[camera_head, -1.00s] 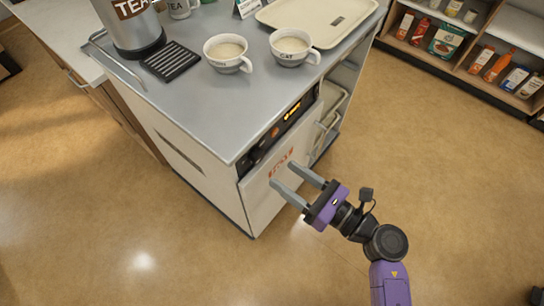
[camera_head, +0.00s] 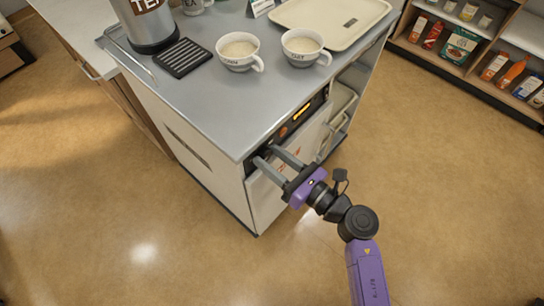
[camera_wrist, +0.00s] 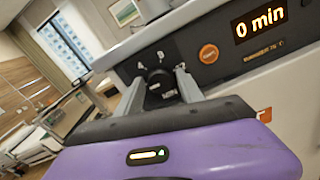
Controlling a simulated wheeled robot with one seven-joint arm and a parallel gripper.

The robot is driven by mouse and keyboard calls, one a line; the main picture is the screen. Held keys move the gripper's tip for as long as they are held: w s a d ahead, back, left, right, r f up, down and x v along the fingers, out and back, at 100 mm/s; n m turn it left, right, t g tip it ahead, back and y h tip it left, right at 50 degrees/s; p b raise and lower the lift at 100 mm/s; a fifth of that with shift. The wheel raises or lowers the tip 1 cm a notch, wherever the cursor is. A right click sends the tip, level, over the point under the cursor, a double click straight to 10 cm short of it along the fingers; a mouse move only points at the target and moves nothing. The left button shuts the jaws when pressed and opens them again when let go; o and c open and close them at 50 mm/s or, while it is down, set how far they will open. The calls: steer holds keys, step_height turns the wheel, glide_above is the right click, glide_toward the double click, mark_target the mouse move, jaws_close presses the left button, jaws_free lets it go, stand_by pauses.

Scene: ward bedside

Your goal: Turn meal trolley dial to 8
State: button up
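The meal trolley (camera_head: 225,100) stands in the head view with a dark control panel along the upper edge of its front. In the wrist view the panel carries a black dial (camera_wrist: 160,82) with small marks around it, too small to read surely. My gripper (camera_head: 267,157) is open, its two grey fingers pointing at the left end of the panel. In the wrist view its fingertips (camera_wrist: 160,82) are on either side of the dial. I cannot tell whether they touch it. In the head view the fingers hide the dial.
An orange button (camera_wrist: 208,54) and a display reading "0 min" (camera_wrist: 260,22) sit right of the dial. On the trolley top are two cups (camera_head: 238,50), a beige tray (camera_head: 350,12), a black grate (camera_head: 182,57) and a tea urn (camera_head: 150,25). Floor in front is clear.

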jaws_close()
